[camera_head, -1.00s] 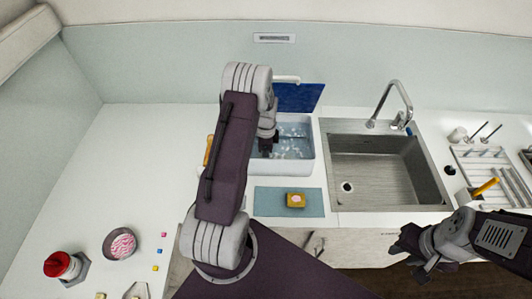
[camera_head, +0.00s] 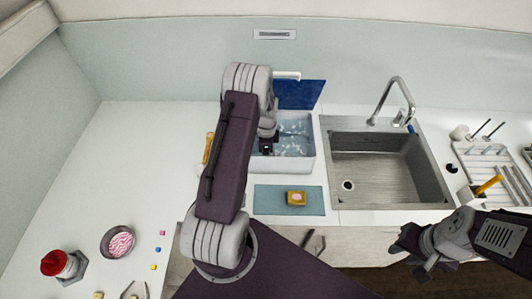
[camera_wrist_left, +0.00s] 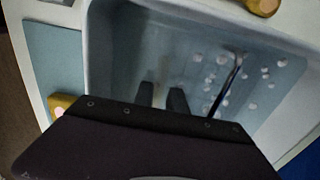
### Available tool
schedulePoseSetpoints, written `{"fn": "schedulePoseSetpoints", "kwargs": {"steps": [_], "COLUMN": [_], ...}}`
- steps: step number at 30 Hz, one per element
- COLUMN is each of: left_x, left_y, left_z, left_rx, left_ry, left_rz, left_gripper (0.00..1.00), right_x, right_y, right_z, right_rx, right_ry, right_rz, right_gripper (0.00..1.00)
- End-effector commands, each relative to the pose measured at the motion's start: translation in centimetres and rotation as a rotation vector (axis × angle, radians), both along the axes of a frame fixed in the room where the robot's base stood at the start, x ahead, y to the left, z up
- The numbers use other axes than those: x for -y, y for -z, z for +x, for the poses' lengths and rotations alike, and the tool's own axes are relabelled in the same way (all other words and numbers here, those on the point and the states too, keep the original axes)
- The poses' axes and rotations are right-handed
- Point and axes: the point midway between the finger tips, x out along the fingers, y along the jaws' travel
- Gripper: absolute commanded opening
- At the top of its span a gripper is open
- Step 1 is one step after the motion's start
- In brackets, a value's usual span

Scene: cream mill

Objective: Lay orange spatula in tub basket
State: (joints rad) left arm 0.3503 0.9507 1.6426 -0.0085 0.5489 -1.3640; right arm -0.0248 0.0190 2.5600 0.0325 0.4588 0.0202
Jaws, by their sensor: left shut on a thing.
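The blue-grey tub (camera_head: 305,168), with white foam flecks inside, stands left of the sink. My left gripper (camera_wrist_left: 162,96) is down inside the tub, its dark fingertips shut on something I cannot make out. A thin dark rod (camera_wrist_left: 226,85) slants inside the tub beside the fingers. An orange, long-shaped thing (camera_head: 208,148) lies on the counter left of the tub, partly behind my arm; its rounded end shows in the left wrist view (camera_wrist_left: 262,5). I cannot tell if it is the spatula. My right gripper (camera_head: 408,250) hangs empty in front of the counter, its fingers unclear.
A blue mat (camera_head: 265,202) with a yellow sponge (camera_head: 297,198) lies in front of the tub. The steel sink (camera_head: 385,165) and a white rack (camera_head: 478,160) with an orange-handled tool (camera_head: 488,184) are to the right. A bowl (camera_head: 118,241) and red-topped jar (camera_head: 58,263) stand left.

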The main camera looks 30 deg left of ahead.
Motion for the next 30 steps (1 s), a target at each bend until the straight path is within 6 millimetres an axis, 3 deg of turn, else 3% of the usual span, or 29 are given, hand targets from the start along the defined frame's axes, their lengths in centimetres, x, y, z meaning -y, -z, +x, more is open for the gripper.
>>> {"fn": "schedulePoseSetpoints", "kwargs": {"steps": [22, 23, 25, 30], "left_x": [0.0, 0.0, 0.0, 0.0], "left_y": [0.88, 0.88, 0.88, 0.88], "left_z": [-0.04, -0.04, -0.04, -0.04], "left_rx": [0.0, 0.0, 0.0, 0.0], "left_ry": [0.0, 0.0, 0.0, 0.0], "left_rz": [0.0, 0.0, 0.0, 0.0], "left_gripper": [0.0, 0.22, 0.41, 0.42], "right_x": [0.0, 0.0, 0.0, 0.0], "right_y": [0.6, 0.6, 0.6, 0.6], "right_z": [0.0, -0.01, -0.01, 0.0], "right_rx": [0.0, 0.0, 0.0, 0.0], "right_ry": [0.0, 0.0, 0.0, 0.0], "right_rz": [0.0, 0.0, 0.0, 0.0], "right_gripper": [0.32, 0.32, 0.32, 0.32]}}
